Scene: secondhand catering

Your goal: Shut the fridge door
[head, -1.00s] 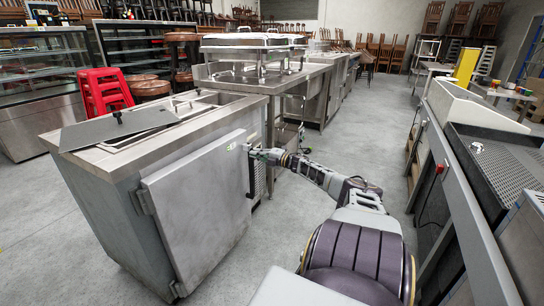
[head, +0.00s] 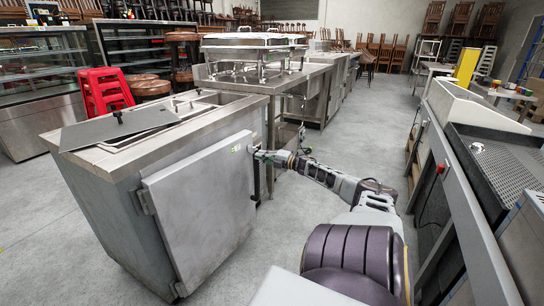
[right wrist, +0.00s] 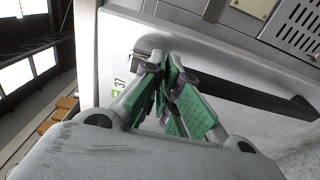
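The fridge door (head: 200,210) is a flat grey metal panel on the front of a steel counter fridge (head: 95,205), hinged at its left edge. It stands slightly ajar, its right edge close to the cabinet. In the right wrist view the door (right wrist: 112,40) has a dark bar handle (right wrist: 245,92) and a small "37" label. My right gripper (head: 259,154) is at the door's right edge. In the right wrist view its green-padded fingertips (right wrist: 168,66) are together in front of the handle's end, with nothing visible held; contact is unclear. My left gripper is out of view.
A loose grey lid (head: 120,127) lies on the counter top. A steel table with chafing dishes (head: 250,48) stands behind. Red stools (head: 105,92) stand at the left. A row of steel equipment (head: 450,190) lines the right. Floor between is clear.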

